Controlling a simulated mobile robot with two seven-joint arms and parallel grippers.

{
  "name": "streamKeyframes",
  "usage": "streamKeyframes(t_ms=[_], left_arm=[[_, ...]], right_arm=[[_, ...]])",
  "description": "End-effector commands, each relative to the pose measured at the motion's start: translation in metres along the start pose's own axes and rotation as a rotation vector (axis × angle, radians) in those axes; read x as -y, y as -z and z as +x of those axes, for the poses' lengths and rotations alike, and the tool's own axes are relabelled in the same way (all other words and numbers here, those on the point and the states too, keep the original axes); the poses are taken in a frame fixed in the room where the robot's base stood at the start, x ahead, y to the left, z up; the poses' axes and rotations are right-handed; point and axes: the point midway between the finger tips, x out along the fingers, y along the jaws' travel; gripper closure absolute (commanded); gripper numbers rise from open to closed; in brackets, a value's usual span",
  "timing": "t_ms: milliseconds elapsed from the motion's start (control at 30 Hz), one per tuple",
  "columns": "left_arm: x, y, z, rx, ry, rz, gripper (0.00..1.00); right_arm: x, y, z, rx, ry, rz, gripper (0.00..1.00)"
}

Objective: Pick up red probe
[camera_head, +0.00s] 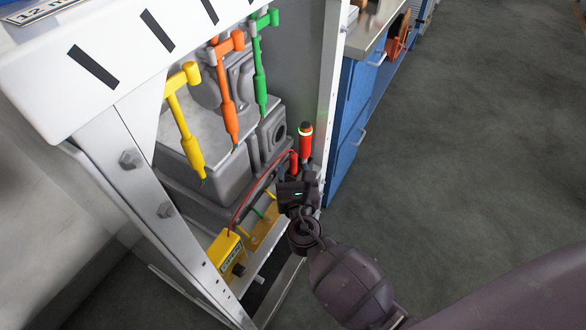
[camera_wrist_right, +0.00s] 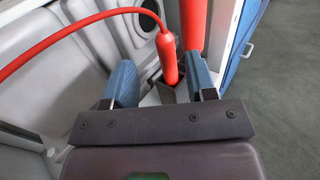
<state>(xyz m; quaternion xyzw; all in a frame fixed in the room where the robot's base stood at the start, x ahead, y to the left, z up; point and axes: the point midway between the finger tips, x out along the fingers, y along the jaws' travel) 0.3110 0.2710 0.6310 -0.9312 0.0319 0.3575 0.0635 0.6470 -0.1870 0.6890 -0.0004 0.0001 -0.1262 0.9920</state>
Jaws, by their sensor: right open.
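The red probe (camera_head: 294,162) stands upright inside the frame, with a red cable curving from its top. In the right wrist view the red probe (camera_wrist_right: 168,60) shows between the two blue finger pads, nearer the right one. Its lower end sits at a grey holder, partly hidden. My right gripper (camera_head: 296,180) is open at the probe, and its fingers also show in the wrist view (camera_wrist_right: 161,72). I cannot tell whether a finger touches the probe. My left gripper is not in view.
A thicker red cylinder (camera_head: 306,142) with a dark top and green ring stands just behind the probe. A yellow meter box (camera_head: 228,252) sits lower left. Yellow, orange and green tools (camera_head: 260,75) hang above. A blue cabinet (camera_head: 350,115) stands right; the floor beyond is clear.

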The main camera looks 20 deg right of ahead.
Motion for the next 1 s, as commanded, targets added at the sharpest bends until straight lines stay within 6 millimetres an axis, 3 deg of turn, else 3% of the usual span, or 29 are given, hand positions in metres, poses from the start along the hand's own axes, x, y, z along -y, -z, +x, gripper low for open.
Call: streamKeyframes(t_ms=[433,767,1000], left_arm=[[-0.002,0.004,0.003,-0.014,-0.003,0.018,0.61],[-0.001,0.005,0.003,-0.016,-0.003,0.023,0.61],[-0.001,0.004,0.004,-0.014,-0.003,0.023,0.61]], right_arm=[[0.007,0.003,0.048,-0.002,0.001,0.0,0.49],[0.007,0.002,0.053,0.0,0.0,0.001,0.49],[0.007,0.002,0.053,0.0,0.0,0.0,0.85]])
